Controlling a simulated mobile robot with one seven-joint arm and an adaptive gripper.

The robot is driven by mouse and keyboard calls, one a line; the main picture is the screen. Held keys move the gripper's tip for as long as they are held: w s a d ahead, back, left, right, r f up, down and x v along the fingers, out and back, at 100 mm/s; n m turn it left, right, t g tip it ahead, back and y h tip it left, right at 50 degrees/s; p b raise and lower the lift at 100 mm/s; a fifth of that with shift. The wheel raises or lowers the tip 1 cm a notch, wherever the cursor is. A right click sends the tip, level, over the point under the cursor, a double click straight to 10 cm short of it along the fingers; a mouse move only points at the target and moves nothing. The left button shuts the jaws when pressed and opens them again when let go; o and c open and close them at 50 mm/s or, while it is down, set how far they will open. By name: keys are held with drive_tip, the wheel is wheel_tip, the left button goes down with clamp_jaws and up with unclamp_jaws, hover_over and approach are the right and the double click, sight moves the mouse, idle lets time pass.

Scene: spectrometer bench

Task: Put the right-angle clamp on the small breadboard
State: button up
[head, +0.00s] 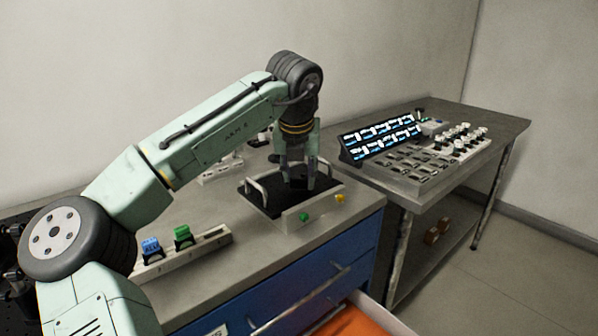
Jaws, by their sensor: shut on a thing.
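My gripper (297,182) points straight down over a black-topped platform and is shut on a small dark thing between its fingers. The held thing is mostly hidden by the fingers and blends into the black below; it may be the right-angle clamp, but I cannot make out its shape. The black platform (260,204) has metal handles at its sides and a pale front. It may be the small breadboard. I cannot tell whether the held thing touches it.
A green piece (304,217) and a yellow piece (340,198) show at the platform's front. A pale rail (208,240) with blue and green blocks lies front left. A drawer (360,318) stands open below. A side table (500,122) at right holds racks and a lit panel (380,138).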

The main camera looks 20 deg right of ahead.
drive_tip(key=shift+f, duration=0.25)
drive_tip(key=shift+f, duration=0.1)
drive_tip(key=o, duration=1.1)
drive_tip(key=b+v, duration=0.1)
drive_tip(key=v, duration=1.1)
